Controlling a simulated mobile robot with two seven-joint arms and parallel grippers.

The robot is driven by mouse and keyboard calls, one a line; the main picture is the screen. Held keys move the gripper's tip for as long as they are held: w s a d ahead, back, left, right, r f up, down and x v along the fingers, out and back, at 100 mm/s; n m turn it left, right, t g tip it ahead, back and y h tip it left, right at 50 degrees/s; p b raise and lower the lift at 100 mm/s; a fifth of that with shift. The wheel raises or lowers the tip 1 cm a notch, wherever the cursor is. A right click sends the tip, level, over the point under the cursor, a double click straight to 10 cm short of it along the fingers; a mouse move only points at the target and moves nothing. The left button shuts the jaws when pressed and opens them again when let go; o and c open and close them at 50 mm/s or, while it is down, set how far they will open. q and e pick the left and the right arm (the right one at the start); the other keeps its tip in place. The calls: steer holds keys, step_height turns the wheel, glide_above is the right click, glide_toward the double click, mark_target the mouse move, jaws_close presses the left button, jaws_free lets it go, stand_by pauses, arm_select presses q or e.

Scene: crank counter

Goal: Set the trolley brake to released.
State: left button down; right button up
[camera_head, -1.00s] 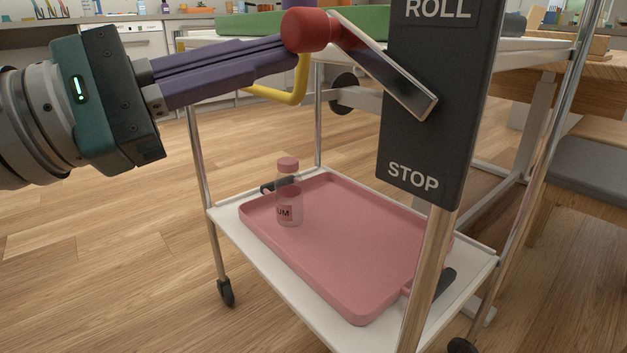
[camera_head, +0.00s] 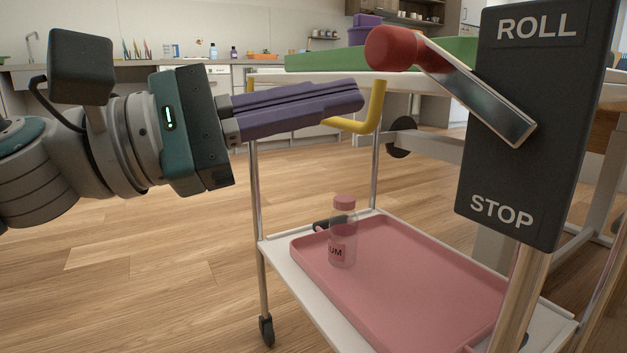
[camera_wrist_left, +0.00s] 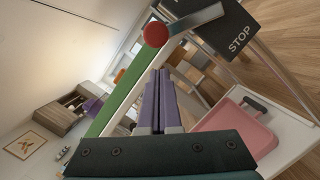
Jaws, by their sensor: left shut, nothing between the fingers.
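The trolley brake is a dark plate (camera_head: 555,120) marked ROLL at the top and STOP at the bottom. Its metal lever (camera_head: 480,95) slants up and left from the plate to a red knob (camera_head: 390,48), with the knob end nearer the height of ROLL. My left gripper (camera_head: 360,95) is shut and empty, below and left of the knob with a visible gap. In the left wrist view the knob (camera_wrist_left: 156,34) shows beyond the shut fingertips (camera_wrist_left: 158,72), and the plate (camera_wrist_left: 240,28) shows only STOP. My right gripper is not in view.
A yellow bent rod (camera_head: 376,108) is close by the left fingertips. The trolley's lower shelf holds a pink tray (camera_head: 430,280) with a pink-capped bottle (camera_head: 342,235). A green surface (camera_head: 320,62) lies behind the knob. Open floor is at the left.

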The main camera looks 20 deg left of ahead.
arm_select(q)
steer(key=shift+w+a+f+b, duration=0.2)
steer(key=shift+f+b, duration=0.2)
steer(key=shift+f, duration=0.15)
steer(key=shift+w+a+f+b, duration=0.2)
steer(key=shift+f+b, duration=0.2)
steer(key=shift+f, duration=0.15)
steer(key=r+p+v, duration=0.1)
steer(key=v, duration=0.8)
steer(key=shift+s+a, duration=0.25)
steer(key=shift+a, duration=0.2)
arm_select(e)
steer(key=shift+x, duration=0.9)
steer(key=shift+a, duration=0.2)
